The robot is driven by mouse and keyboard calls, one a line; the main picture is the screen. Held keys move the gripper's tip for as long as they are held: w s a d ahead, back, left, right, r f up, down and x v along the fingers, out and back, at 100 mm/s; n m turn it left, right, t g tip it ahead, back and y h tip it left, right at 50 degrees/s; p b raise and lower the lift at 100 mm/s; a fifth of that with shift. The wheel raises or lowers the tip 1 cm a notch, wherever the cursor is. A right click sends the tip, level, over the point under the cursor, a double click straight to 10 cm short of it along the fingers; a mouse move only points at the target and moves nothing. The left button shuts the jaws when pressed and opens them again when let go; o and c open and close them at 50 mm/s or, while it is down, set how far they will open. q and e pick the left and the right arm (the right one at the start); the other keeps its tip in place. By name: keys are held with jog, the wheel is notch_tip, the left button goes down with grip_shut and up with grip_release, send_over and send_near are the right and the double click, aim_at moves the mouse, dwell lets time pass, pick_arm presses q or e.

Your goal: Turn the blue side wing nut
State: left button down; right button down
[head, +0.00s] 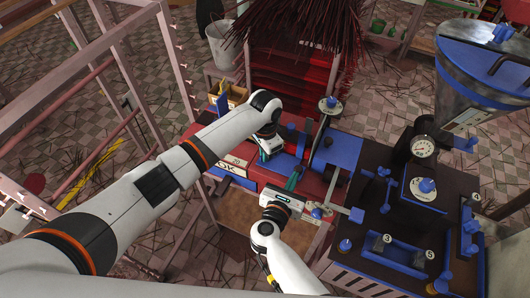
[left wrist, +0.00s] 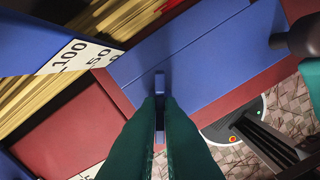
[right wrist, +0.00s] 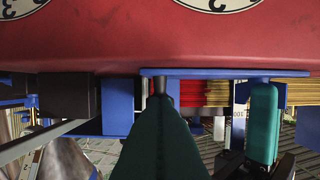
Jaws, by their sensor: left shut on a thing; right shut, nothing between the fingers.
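My left gripper (head: 267,156) is over the red and blue machine in the head view. In the left wrist view its green fingers (left wrist: 160,105) are shut on a narrow blue tab, which looks like the blue side wing nut (left wrist: 159,82), in front of a blue panel (left wrist: 195,60). The gripper hides this tab in the head view. My right gripper (head: 293,182) is shut and empty at the machine's near side.
A dark block with a gauge (head: 424,147), a hopper (head: 485,60) and numbered slots stands at the right. Bundled dark red sticks (head: 300,35) hang behind. A metal frame (head: 90,90) stands at the left. Yellow sticks lie beside a number scale (left wrist: 75,55).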

pick_arm(q)
jog(key=shift+m, duration=0.3)
jog(key=c, duration=1.6)
grip_release()
jog(key=shift+r, duration=0.1)
notch_tip(320, 180, up, 12)
jog(key=shift+o, duration=0.3)
